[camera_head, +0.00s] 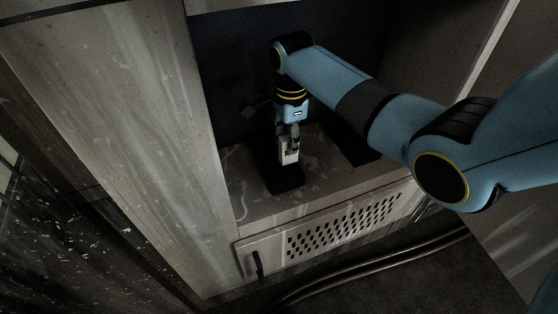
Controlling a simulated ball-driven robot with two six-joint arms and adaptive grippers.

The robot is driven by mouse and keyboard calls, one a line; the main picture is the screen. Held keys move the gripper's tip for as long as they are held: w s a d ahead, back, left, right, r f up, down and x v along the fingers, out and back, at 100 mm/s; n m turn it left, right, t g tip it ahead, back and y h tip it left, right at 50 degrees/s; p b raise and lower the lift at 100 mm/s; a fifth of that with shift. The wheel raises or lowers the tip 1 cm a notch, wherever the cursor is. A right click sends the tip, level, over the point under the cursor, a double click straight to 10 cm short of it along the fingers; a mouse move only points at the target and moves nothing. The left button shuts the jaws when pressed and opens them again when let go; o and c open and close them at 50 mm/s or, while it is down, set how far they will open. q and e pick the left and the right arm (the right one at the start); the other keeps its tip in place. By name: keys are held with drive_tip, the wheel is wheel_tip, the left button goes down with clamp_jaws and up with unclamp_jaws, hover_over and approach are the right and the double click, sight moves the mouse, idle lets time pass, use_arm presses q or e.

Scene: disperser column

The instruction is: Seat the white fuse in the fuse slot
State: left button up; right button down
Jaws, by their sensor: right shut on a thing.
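My right arm reaches in from the right into a recess in the column. My right gripper (291,140) points down and is shut on the white fuse (288,156). The fuse is a small pale block, upright in the jaws, directly above or at a dark block (287,186) on the recess floor, which looks like the fuse slot. I cannot tell whether the fuse is inside the slot or just over it. My left gripper is not in view.
A tall pale side wall (130,130) bounds the recess on the left. A perforated panel (340,228) with a dark handle (257,264) lies below the shelf. Dark pipes (360,264) run along the floor. The shelf (245,190) is clear on the left.

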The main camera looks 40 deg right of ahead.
sight(280, 160)
drive_tip(key=shift+w+a+f+b, duration=0.35)
drive_tip(key=shift+w+a+f, duration=0.3)
drive_tip(key=shift+a+f, duration=0.15)
wheel_tip(280, 160, down, 4)
drive_tip(key=shift+r+b, duration=0.1)
drive_tip(key=shift+b, duration=0.75)
drive_tip(key=shift+r, duration=0.1)
drive_tip(key=c, duration=1.5)
unclamp_jaws()
drive_tip(key=shift+f, duration=0.2)
drive_tip(key=shift+c, duration=0.2)
drive_tip(key=o, duration=0.5)
drive_tip(key=shift+c, duration=0.2)
